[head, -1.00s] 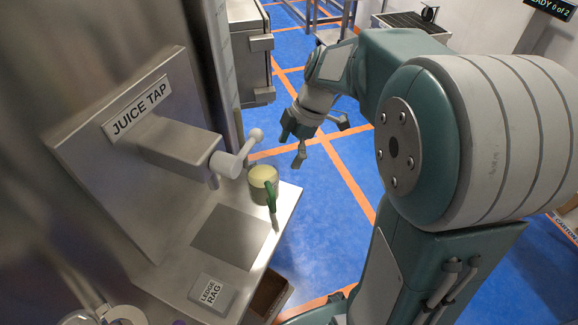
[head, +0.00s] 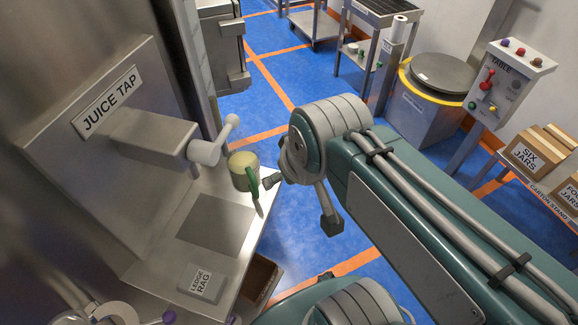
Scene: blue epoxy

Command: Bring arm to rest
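My gripper (head: 301,204) is in the middle of the head view, partly hidden behind my own arm. One finger points down over the blue floor and another points left toward the jug. The fingers are spread, with nothing seen between them. A jug (head: 240,178) with pale yellow contents and a green handle (head: 253,186) stands on the steel ledge, just left of my gripper. A small gap seems to lie between the left finger and the handle, but depth is hard to tell. My arm is bent and fills much of the right side.
The juice tap (head: 160,135) with its lever (head: 228,128) is above the ledge (head: 165,245). A control post (head: 497,85), a round-lidded bin (head: 430,105) and cartons (head: 530,150) stand right. Blue floor is open behind.

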